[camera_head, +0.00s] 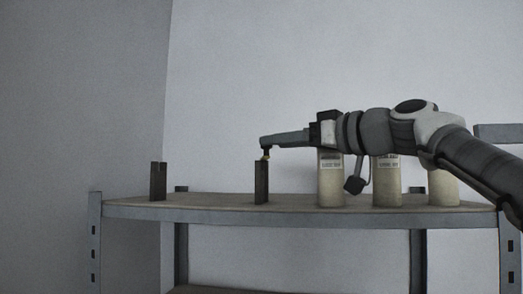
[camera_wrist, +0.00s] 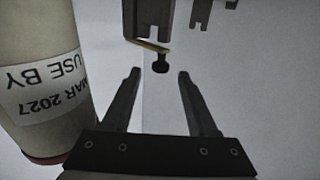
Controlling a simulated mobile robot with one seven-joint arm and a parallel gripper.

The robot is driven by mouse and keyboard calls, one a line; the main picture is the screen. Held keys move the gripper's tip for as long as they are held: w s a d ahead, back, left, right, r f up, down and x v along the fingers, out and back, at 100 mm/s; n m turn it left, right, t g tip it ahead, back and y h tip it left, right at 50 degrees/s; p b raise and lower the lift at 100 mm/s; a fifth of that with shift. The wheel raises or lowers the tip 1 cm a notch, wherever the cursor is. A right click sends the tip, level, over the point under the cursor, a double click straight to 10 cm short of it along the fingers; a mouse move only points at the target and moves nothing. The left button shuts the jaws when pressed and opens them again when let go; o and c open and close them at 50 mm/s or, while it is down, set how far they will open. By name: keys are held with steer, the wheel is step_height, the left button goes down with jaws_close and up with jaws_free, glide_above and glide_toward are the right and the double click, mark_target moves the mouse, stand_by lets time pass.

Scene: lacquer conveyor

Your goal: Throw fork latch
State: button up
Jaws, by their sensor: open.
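A dark upright post (camera_head: 261,184) stands on the shelf, and a brass latch bar (camera_head: 266,156) shows at its top. A second dark post (camera_head: 158,182) with a notched, fork-like top stands farther left. In the wrist view, the brass latch bar (camera_wrist: 149,46) lies across the end of the near post (camera_wrist: 153,20) and carries a dark knob (camera_wrist: 160,65). The forked post (camera_wrist: 201,12) is at the top edge. My gripper (camera_head: 264,146) is at the near post's top. Its fingers (camera_wrist: 159,75) are open, one on each side of the knob, apparently without touching it.
Pale cylinders stand on the shelf (camera_head: 220,209) under and beside my arm: one (camera_head: 331,188), another (camera_head: 386,185) and a third (camera_head: 442,190). A labelled cylinder (camera_wrist: 35,35) is close to my left finger in the wrist view. The shelf between the posts is clear.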

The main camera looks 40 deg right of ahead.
steer(key=s+d+b, duration=0.1)
steer(key=s, duration=0.9)
steer(key=shift+s, duration=0.15)
